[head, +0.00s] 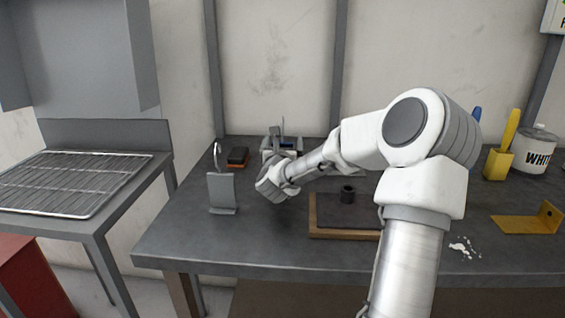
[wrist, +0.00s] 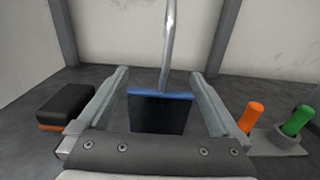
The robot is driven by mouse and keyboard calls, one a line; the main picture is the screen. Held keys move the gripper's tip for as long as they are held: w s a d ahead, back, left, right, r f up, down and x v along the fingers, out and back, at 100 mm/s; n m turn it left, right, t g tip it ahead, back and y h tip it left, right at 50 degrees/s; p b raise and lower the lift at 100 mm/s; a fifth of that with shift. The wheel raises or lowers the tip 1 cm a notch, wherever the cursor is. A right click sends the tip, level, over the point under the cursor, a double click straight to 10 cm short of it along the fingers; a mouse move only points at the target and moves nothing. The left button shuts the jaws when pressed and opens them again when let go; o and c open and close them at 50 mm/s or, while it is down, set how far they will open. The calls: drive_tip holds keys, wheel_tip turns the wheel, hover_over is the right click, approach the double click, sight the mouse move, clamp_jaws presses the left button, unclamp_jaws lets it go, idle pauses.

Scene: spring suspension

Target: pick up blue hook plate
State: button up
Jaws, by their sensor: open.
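The blue hook plate (wrist: 160,112) stands upright in the wrist view, with a blue top edge, a dark face and a metal hook rising out of the top of the picture. My gripper (wrist: 160,78) is open, with one finger on each side of the plate and a gap showing at both sides. The plate's lower part is hidden behind the gripper body. In the head view my gripper (head: 281,150) is at the back of the table, and only a small blue patch of the plate (head: 287,145) shows there.
A grey hook plate (head: 222,191) stands left of my arm. A black-and-orange block (head: 238,156) lies behind it. Orange (wrist: 252,116) and green (wrist: 298,120) handles stand right of my gripper.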

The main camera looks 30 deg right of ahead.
drive_tip(key=shift+w, duration=0.15)
drive_tip(key=c, duration=1.4)
drive_tip(key=shift+c, duration=0.5)
drive_tip(key=shift+r, duration=0.15)
